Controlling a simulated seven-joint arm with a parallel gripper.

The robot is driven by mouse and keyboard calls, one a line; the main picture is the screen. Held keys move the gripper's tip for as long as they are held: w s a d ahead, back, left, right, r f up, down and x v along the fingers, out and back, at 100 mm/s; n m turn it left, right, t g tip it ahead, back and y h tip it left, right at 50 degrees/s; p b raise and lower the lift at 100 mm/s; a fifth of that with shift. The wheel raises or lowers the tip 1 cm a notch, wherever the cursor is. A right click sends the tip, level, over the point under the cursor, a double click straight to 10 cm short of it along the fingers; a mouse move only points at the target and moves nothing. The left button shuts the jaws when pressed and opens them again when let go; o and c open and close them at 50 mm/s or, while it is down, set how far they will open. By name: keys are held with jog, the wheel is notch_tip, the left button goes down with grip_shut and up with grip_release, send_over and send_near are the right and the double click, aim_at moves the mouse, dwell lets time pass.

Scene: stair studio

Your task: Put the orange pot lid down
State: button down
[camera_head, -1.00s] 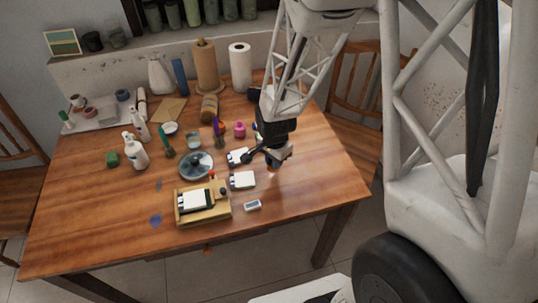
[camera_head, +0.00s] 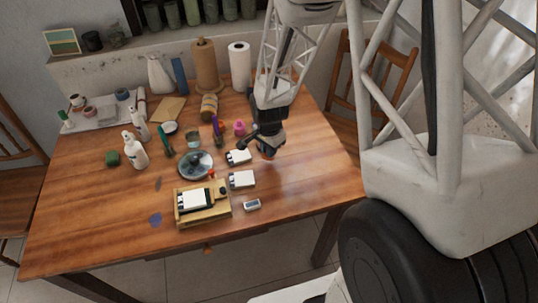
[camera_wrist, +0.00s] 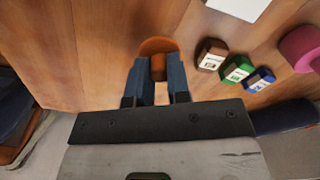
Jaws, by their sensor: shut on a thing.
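The orange pot lid (camera_wrist: 158,45) shows in the wrist view as a small round orange-brown piece at the fingertips, partly covered by them. My gripper (camera_wrist: 157,80) is shut on it, with its two blue-grey fingers on either side of an orange-brown part, probably the knob. In the head view my gripper (camera_head: 268,152) is over the right part of the wooden table (camera_head: 310,180). The lid cannot be made out there. I cannot tell whether the lid touches the tabletop.
Small brown (camera_wrist: 212,55), green (camera_wrist: 238,68) and blue (camera_wrist: 260,79) pieces and a pink object (camera_wrist: 300,48) lie to the right in the wrist view. White-topped boxes (camera_head: 242,180) are left of my gripper in the head view. The table's right front is clear.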

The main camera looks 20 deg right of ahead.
jog(key=shift+f, duration=1.6)
jog(key=shift+f, duration=0.1)
jog(key=c, duration=1.1)
grip_release()
jog(key=shift+r, duration=6.15)
jog(key=shift+r, duration=0.1)
